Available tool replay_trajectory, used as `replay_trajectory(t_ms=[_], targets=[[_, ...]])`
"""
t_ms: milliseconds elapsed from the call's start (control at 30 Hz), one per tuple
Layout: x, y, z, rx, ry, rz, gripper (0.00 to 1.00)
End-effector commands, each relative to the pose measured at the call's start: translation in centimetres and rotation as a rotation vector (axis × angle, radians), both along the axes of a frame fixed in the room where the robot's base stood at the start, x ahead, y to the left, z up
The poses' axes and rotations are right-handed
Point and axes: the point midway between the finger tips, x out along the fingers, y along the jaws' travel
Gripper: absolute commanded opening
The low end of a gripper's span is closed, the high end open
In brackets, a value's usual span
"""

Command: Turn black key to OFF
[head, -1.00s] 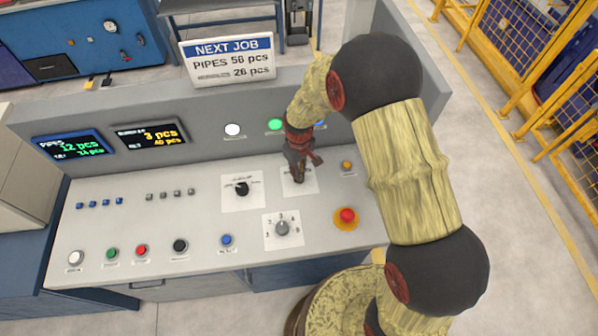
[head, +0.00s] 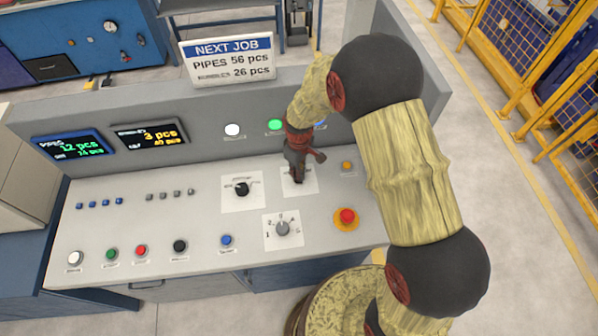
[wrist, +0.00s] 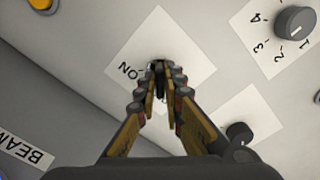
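The black key (wrist: 160,70) stands on a white label plate on the console, between my fingertips in the wrist view. The plate (wrist: 187,55) shows "ON" on its left side there; no OFF mark is visible, and the fingers cover part of the plate. My gripper (wrist: 160,78) is closed around the key, with a fingertip on each side of it. In the head view my gripper (head: 298,178) points down at the same plate (head: 311,184), and the key is hidden behind it.
A black selector knob (head: 241,189) on its own plate is left of my gripper. A grey numbered dial (head: 282,228) is in front, and a red emergency button (head: 347,216) is to the right. The upright back panel (head: 200,120) with lamps and displays stands behind.

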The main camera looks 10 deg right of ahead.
Motion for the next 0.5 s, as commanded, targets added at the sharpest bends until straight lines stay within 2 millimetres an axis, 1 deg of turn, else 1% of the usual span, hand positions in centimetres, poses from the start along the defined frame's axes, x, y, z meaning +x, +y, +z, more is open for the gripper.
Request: replay_trajectory(t_ms=[33,267,500], targets=[[0.06,0.01,0.05,0.0,-0.001,0.0,0.13],[0.0,0.0,0.01,0.0,0.0,-0.001,0.26],[-0.02,-0.01,-0.01,0.001,0.001,-0.002,0.27]])
